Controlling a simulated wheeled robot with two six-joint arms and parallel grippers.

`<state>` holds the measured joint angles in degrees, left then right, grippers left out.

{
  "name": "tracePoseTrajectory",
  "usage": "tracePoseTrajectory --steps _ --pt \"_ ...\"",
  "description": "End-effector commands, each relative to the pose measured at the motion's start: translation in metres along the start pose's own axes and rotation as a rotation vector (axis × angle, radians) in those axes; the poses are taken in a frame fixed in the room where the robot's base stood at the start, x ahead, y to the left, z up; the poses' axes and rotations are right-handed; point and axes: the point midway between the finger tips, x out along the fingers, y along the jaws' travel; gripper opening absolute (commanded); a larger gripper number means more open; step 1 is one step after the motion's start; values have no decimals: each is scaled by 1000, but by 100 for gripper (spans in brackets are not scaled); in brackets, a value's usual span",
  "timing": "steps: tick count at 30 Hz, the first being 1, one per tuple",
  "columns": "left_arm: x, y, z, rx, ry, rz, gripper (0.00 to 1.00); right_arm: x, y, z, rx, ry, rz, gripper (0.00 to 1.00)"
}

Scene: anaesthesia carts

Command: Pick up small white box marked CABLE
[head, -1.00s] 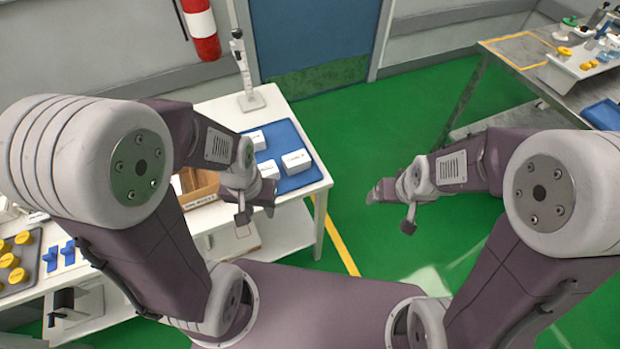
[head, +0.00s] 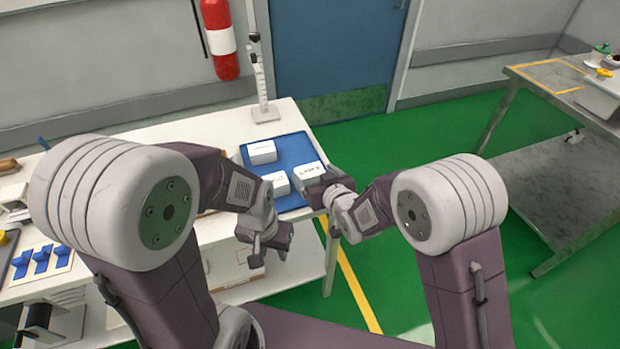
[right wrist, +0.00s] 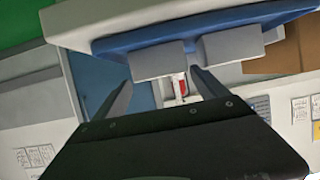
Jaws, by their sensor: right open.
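Three small white boxes lie on a blue mat (head: 290,146) in the head view. The front right box (head: 308,174) has dark lettering on top that I cannot read surely. The others are a back box (head: 262,152) and a front left box (head: 276,184). My right gripper (head: 322,184) is beside the front right box, overlapping its right side in the picture. In the right wrist view my right gripper (right wrist: 162,80) is open, with a white box (right wrist: 158,61) just beyond its fingertips and another (right wrist: 232,46) beside it. My left gripper (head: 278,240) hangs in front of the table; its opening is unclear.
The mat lies at the right end of a white table (head: 180,135). A stand (head: 264,108) rises behind it. Blue holders (head: 42,262) are at the left. A metal table (head: 560,100) stands at the far right. Green floor between is clear.

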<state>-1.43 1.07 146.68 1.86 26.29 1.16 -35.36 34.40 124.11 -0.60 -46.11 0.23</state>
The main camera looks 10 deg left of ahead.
Motion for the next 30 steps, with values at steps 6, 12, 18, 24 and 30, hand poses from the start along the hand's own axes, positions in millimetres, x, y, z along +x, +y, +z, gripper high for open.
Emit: tracePoseTrajectory --steps 6,12,18,24,30 --pt "1 0 0 0 0 0 36 14 0 0 0 0 1 84" --pt "4 0 0 0 0 0 36 46 -3 4 0 -2 0 84" --pt "4 0 0 0 0 0 36 65 -3 3 0 -1 1 84" --pt "4 0 0 0 0 0 36 65 -3 3 0 -2 1 75" --pt "4 0 0 0 0 0 36 65 -3 2 0 -1 1 28"
